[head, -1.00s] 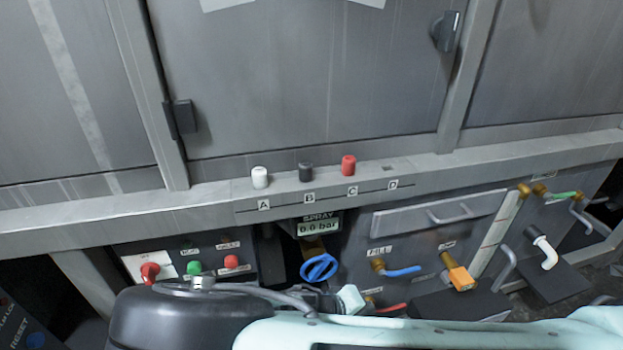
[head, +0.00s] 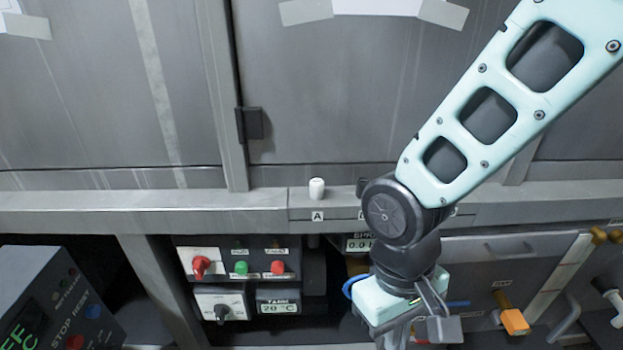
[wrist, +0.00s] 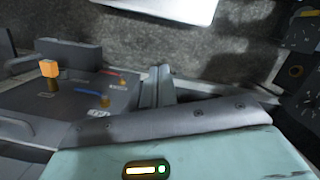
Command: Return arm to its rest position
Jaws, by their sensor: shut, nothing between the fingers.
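My gripper (wrist: 158,74) shows in the wrist view with its two grey fingers together and nothing between them. In the head view my bent arm comes down from the upper right, in front of the machine. The arm hides part of the lettered ledge and most of the spray display (head: 358,245). The white peg (head: 317,188) above letter A stands clear to the left of the arm.
A grey cabinet front (head: 330,95) fills the back. A control panel (head: 238,262) with red and green knobs sits left of my wrist. A dark console (head: 45,300) stands at lower left. An orange-handled valve (head: 513,320) is at right. The wrist view shows a pale flat panel (wrist: 165,8) above dark floor.

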